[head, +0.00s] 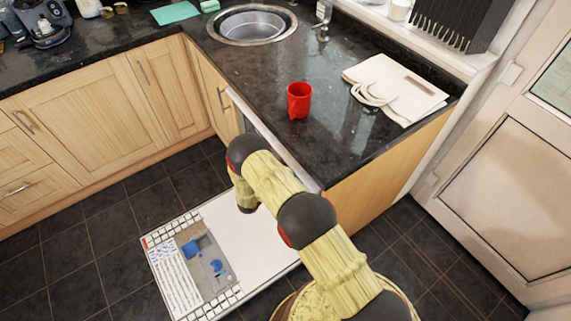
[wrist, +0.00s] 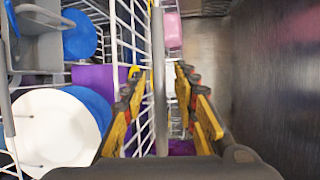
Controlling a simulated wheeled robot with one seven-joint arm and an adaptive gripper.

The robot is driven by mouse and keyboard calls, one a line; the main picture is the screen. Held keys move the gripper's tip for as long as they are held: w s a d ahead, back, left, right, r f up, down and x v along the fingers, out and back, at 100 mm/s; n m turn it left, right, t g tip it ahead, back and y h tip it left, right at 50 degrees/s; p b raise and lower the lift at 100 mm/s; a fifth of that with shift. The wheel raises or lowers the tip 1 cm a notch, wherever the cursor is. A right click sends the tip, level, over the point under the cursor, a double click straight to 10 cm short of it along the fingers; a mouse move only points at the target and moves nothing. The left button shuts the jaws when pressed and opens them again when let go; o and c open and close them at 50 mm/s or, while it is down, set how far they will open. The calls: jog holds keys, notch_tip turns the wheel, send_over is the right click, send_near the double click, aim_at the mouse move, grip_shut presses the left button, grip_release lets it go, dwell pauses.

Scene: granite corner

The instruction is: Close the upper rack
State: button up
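My gripper (wrist: 158,95) shows in the wrist view with its yellow and black fingers apart, one on each side of a pale rack bar (wrist: 160,60). I cannot tell whether either finger touches the bar. White wire rack (wrist: 112,40) runs along the left of the view, holding a white plate (wrist: 55,128) and blue dishes (wrist: 80,35). I cannot tell for sure which rack level this is. In the head view the dishwasher door (head: 262,245) is folded down open. The racks and my gripper are hidden there below the counter and behind my arm.
The dark granite counter (head: 240,75) overhangs the dishwasher and carries a red cup (head: 299,100), a white cloth bag (head: 398,88) and a sink (head: 252,24). Dark floor tiles (head: 95,260) are clear at the left. A white house door (head: 510,180) stands at the right.

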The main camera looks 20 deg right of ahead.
jog(key=v, duration=1.2)
dwell(0.3)
